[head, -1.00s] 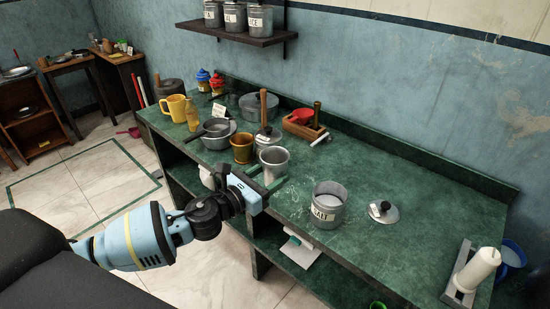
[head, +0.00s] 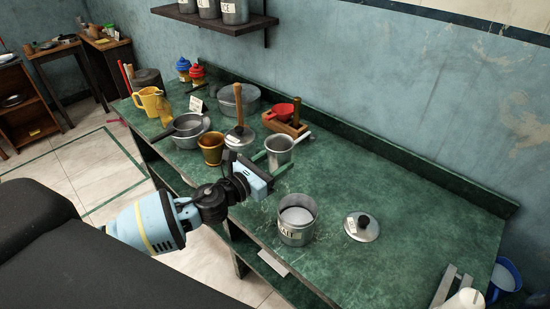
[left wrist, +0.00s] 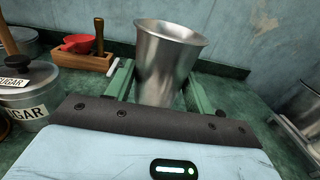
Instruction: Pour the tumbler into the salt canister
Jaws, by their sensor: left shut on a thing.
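The tumbler (head: 279,147) is a silver metal cup with a flared rim. My left gripper (head: 276,161) is shut on it, one green finger on each side. It looks upright and appears held above the counter; its base is hidden. In the left wrist view the tumbler (left wrist: 167,65) stands between the fingers. The salt canister (head: 296,228) is an open grey metal can with a label and pale contents. It stands on the counter, nearer the front edge and apart from the tumbler. Part of a metal can shows at the right edge of the left wrist view.
A knobbed lid (head: 362,229) lies right of the salt canister. The sugar canister (head: 240,141) and a brass cup (head: 211,149) stand left of the tumbler. A wooden box (head: 287,127) with a red item is behind. The counter right of the lid is mostly clear.

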